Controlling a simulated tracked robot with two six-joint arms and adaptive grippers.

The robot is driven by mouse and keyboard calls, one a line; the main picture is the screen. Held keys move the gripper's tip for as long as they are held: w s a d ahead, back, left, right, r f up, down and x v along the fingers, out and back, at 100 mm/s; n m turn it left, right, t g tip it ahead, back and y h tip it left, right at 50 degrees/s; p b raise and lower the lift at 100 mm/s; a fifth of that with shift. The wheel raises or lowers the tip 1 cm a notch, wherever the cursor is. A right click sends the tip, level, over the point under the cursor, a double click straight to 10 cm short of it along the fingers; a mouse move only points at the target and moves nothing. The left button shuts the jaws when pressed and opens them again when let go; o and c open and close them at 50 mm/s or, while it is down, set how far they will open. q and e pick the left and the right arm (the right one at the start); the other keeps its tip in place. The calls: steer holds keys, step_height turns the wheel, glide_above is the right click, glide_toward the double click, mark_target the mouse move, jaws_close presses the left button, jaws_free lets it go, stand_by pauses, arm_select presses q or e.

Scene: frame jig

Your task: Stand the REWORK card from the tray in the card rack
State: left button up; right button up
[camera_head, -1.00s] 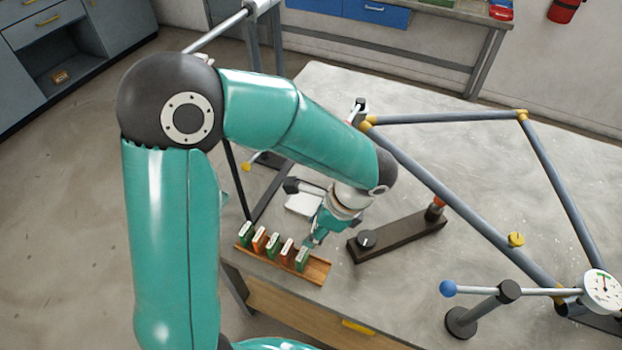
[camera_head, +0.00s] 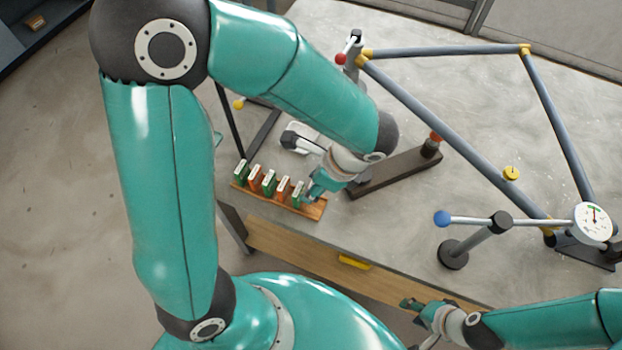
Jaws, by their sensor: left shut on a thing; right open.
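The card rack (camera_head: 315,212) is a brown wooden strip near the table's left front edge. Several green and orange-brown cards with white tops stand in it in a row. My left gripper (camera_head: 307,190) is at the right end of the rack, shut on the rightmost green card (camera_head: 297,194), which stands upright at the rack. The card labels are too small to read, so I cannot tell which says REWORK. A white tray (camera_head: 303,142) lies behind the rack, partly hidden by my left arm. My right gripper (camera_head: 408,303) is open and empty at the table's front edge.
A dark bar fixture (camera_head: 395,174) lies right of the rack. A grey tube frame (camera_head: 440,125) spans the table behind it. A dial gauge (camera_head: 593,222) and a blue-ended stand (camera_head: 453,255) are at the right. The table's front middle is clear.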

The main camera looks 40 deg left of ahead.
arm_select(q)
steer(key=shift+f+b, duration=2.4)
steer(key=shift+f, duration=0.8)
steer(key=o, duration=1.1)
steer(key=v, duration=1.2)
steer(key=shift+d, duration=0.1)
